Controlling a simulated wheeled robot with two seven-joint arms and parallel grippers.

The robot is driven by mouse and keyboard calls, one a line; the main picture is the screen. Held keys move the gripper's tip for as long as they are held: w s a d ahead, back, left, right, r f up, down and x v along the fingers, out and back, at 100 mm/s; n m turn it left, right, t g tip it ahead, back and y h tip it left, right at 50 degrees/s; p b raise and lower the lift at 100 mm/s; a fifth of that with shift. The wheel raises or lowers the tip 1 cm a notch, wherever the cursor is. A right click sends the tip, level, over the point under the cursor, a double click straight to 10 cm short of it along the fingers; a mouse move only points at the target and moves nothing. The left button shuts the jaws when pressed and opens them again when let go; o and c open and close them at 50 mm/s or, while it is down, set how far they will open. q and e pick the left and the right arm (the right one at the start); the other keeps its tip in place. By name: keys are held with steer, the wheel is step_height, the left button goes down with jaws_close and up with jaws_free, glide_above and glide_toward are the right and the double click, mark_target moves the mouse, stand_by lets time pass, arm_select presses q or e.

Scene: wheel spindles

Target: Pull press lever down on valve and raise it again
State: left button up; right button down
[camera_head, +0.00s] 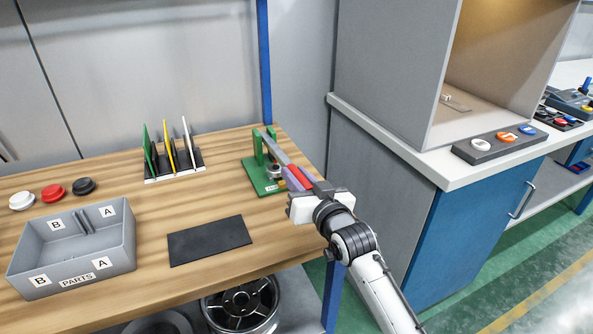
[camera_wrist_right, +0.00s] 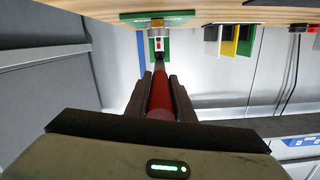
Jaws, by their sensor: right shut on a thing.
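A green press (camera_head: 256,181) stands at the right end of the wooden bench. Its grey lever (camera_head: 279,151) runs from the top of the post out toward my right arm. My right gripper (camera_head: 298,178) is shut on the lever's red handle, which also shows between the fingers in the right wrist view (camera_wrist_right: 161,98). A small metallic part (camera_head: 273,172), seemingly the valve, sits on the press base under the lever. It is partly hidden, and I cannot tell whether the press touches it. My left gripper is not in view.
A black mat (camera_head: 210,240) and a grey parts bin (camera_head: 70,245) lie left of the press. A rack (camera_head: 174,165) with coloured plates stands behind. White, red and black discs (camera_head: 52,193) lie far left. A blue cabinet (camera_head: 480,225) stands right of my arm.

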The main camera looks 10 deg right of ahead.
steer(key=r+p, duration=0.1)
steer(key=r+g+p, duration=0.1)
steer(key=r+p, duration=0.1)
steer(key=r+g+p, duration=0.1)
steer(key=r, duration=0.1)
steer(key=shift+w+a+h, duration=0.15)
steer(key=shift+w+h, duration=0.15)
steer(key=shift+w, duration=0.05)
steer(key=r+g, duration=0.1)
steer(key=w+r+g, duration=0.1)
steer(key=r, duration=0.1)
steer(key=w+r, duration=0.1)
steer(key=r, duration=0.1)
steer(key=shift+w+a+r+g+h+p, duration=0.1)
steer(key=shift+a+r+g+h+p, duration=0.05)
steer(key=shift+a+g+h+p, duration=0.2)
steer(key=shift+w+a+r+g+h, duration=0.15)
steer(key=shift+w+r+g+h, duration=0.1)
steer(key=shift+w+r+g, duration=0.4)
steer(key=shift+s+r, duration=0.1)
steer(key=shift+s, duration=0.05)
